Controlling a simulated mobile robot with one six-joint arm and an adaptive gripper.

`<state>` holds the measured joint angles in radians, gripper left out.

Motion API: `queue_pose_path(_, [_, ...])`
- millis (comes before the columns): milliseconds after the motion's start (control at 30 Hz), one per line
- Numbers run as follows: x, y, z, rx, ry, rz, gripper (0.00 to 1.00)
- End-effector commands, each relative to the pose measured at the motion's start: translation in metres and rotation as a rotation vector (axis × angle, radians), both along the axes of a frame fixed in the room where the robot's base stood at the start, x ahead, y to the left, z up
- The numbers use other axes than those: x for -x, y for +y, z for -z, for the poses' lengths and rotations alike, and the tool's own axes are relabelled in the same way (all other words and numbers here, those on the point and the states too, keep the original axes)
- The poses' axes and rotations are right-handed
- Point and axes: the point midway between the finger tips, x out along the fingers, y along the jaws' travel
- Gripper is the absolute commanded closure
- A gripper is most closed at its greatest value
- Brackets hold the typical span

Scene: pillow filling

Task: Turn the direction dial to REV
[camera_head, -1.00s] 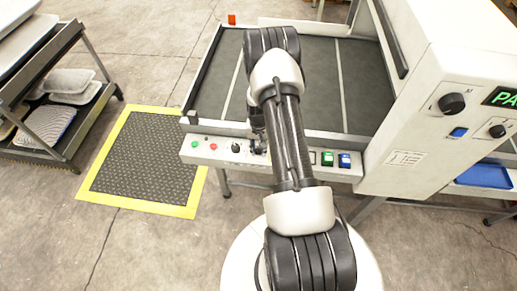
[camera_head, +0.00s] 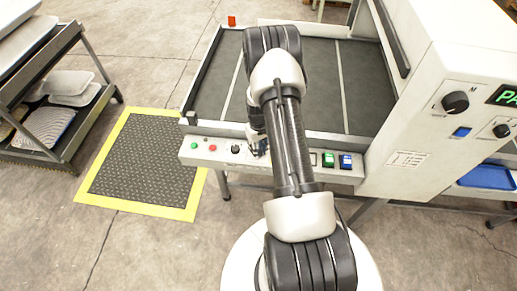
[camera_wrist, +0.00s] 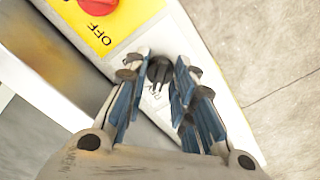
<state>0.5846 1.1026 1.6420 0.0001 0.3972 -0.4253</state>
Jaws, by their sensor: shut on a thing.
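The direction dial (camera_wrist: 160,70) is a small black knob on the white control strip in the wrist view. Lettering that looks like REV sits beside it, partly hidden by a finger. My gripper (camera_wrist: 159,72) has its blue-padded fingers on both sides of the dial, closed on it. In the head view my gripper (camera_head: 260,146) is at the front control panel (camera_head: 216,158), mostly hidden by my arm. I cannot make out the held dial or its pointer there.
A red switch (camera_wrist: 98,3) on a yellow OFF plate (camera_wrist: 110,28) sits close to the dial. The panel also carries a green button (camera_head: 195,145), a red button (camera_head: 212,148) and another black knob (camera_head: 235,149). A rack (camera_head: 60,110) stands left, beyond a mat (camera_head: 140,160).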

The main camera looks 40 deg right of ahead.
Motion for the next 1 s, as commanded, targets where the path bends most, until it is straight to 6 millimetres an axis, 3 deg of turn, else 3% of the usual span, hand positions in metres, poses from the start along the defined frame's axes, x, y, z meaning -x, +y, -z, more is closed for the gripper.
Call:
queue_pose_path(433, [-0.0003,-0.0001,-0.0003,0.001,-0.001,-0.01,1.0])
queue_pose_path(467, [-0.0003,-0.0001,-0.0003,0.001,-0.001,-0.01,0.74])
queue_pose_path(500, [-0.0003,-0.0001,-0.0003,0.001,-0.001,-0.01,0.71])
queue_pose_path(767, [-0.0002,-0.0001,-0.0002,0.0,0.0,-0.009,0.54])
queue_pose_path(1000, [-0.0001,0.0,-0.0001,0.0,0.0,-0.009,0.54])
